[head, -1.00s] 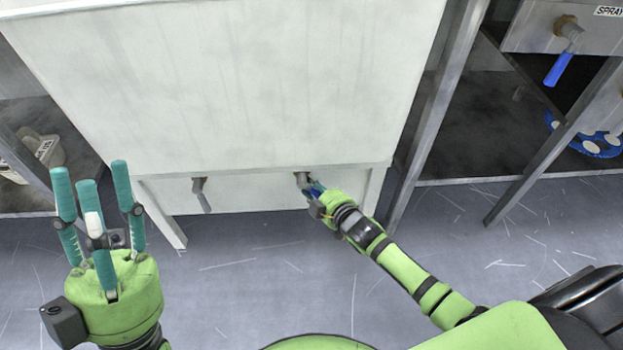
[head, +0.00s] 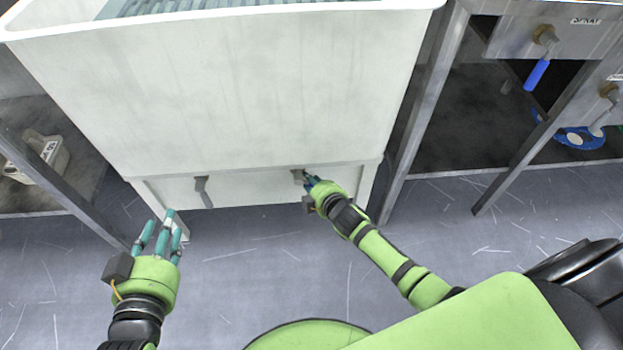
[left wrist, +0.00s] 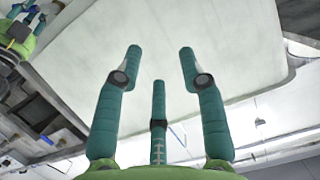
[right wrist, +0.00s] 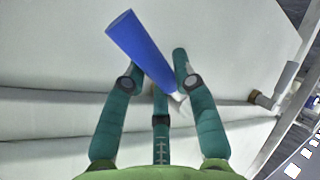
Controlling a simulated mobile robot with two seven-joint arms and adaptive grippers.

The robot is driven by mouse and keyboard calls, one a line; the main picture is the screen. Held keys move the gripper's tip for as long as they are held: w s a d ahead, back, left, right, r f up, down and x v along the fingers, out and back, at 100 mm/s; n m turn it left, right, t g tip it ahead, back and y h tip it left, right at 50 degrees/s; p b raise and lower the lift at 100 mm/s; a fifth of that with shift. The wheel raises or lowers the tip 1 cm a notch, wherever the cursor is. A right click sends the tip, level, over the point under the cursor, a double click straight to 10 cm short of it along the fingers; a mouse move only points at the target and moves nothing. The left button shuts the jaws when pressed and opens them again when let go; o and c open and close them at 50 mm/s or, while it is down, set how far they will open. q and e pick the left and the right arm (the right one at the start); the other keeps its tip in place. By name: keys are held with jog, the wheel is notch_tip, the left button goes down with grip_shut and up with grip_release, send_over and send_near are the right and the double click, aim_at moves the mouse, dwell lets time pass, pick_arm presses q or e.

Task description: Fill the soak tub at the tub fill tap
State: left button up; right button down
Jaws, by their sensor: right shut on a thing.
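The large white tub (head: 220,100) fills the upper middle of the head view. A ribbed grey-teal surface (head: 200,8) shows inside its rim; I cannot tell whether it is water. Two valves sit on the rail below the tub: a grey lever hangs from the left one (head: 203,190), and my right gripper (head: 312,184) is at the right one (head: 298,176). In the right wrist view, its fingers are shut on a blue handle (right wrist: 142,48). My left gripper (head: 164,228) is open and empty, low and left of the tub; its fingers stand apart in the left wrist view (left wrist: 160,70).
A panel marked SPRAY (head: 590,35) with a blue lever (head: 537,73) is at the upper right. A blue item with white spots (head: 578,138) lies on the lower shelf. A pale container (head: 45,160) sits on the left shelf. Metal legs (head: 425,120) flank the tub.

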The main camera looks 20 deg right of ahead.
pick_arm(q)
jog(key=shift+s+a+f+g+y+p, duration=0.1)
jog(key=shift+s+a+f+g+y, duration=0.25)
jog(key=shift+f, duration=0.45)
jog(key=shift+s+a+f+g+y+p, duration=0.1)
jog(key=shift+s+a+f+g, duration=0.25)
jog(key=shift+f+g, duration=0.35)
jog(key=shift+s+a+f+g+y+p, duration=0.1)
jog(key=shift+s+a+f+g+y, duration=0.25)
jog(key=shift+f, duration=0.55)
pick_arm(e)
jog(key=shift+r, duration=0.15)
pick_arm(q)
jog(key=shift+d, duration=0.1)
pick_arm(e)
jog(key=c, duration=0.9)
grip_release()
jog(key=shift+c, duration=0.2)
jog(key=shift+s+r, duration=0.1)
jog(key=shift+s, duration=0.35)
jog(key=v, duration=1.1)
jog(key=shift+r, duration=0.2)
jog(key=shift+w+a, duration=0.1)
